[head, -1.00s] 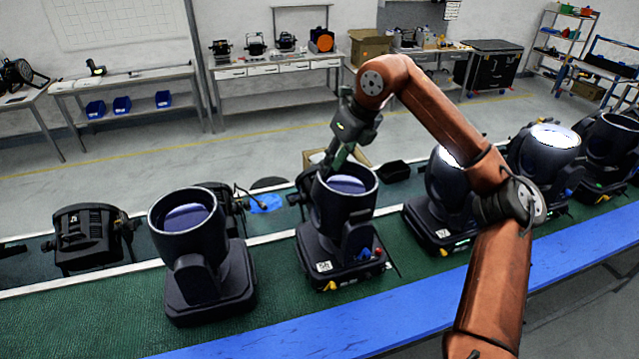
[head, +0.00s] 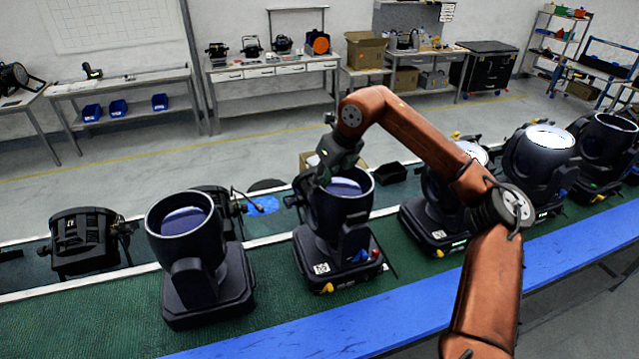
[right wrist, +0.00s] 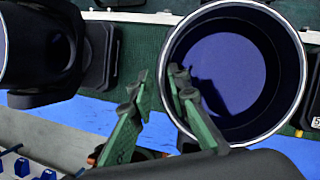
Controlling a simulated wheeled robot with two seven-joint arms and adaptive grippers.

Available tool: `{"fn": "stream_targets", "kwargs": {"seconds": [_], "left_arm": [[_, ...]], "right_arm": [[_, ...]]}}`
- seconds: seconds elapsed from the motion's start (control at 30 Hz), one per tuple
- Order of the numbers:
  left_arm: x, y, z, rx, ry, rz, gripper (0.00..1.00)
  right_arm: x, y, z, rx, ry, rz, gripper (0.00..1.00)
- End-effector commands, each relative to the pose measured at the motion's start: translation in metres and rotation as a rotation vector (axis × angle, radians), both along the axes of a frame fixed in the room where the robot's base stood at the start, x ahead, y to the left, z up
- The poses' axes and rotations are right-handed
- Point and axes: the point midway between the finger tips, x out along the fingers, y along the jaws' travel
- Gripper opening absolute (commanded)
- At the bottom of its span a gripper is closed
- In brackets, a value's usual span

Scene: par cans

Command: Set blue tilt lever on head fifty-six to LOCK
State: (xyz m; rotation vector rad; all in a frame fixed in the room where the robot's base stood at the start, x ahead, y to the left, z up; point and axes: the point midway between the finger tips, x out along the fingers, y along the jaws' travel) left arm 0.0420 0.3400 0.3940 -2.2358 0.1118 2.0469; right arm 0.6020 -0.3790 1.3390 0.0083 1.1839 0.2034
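A black moving head (head: 340,225) stands on the green bench mat, its round lens barrel tilted up. A small label (head: 322,268) sits on its base, too small to read surely. My right gripper (head: 318,178) is above and behind this barrel. In the right wrist view its two green fingers (right wrist: 158,90) are apart and empty, the right finger overlapping the rim of a lens barrel (right wrist: 232,125). The blue lever cannot be made out there. My left gripper is out of view.
Another moving head (head: 195,255) stands to the left, and several more stand to the right, partly behind my right arm. A black fixture (head: 82,240) lies far left. A blue strip (head: 420,312) runs along the bench's front edge. A cardboard box and black tray lie behind.

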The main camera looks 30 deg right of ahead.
Motion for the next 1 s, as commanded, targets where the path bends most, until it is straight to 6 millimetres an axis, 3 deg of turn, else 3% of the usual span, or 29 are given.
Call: {"fn": "stream_targets", "kwargs": {"seconds": [0.2, 0.77, 1.0], "left_arm": [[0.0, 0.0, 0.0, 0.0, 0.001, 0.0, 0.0], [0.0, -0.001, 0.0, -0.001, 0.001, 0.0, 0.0], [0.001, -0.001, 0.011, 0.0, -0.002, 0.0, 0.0]], "right_arm": [[0.0, 0.0, 0.0, 0.0, 0.0, 0.0, 0.0], [0.0, 0.0, 0.0, 0.0, 0.0, 0.0, 0.0], [0.004, 0.018, -0.009, 0.002, 0.001, 0.003, 0.0]]}}
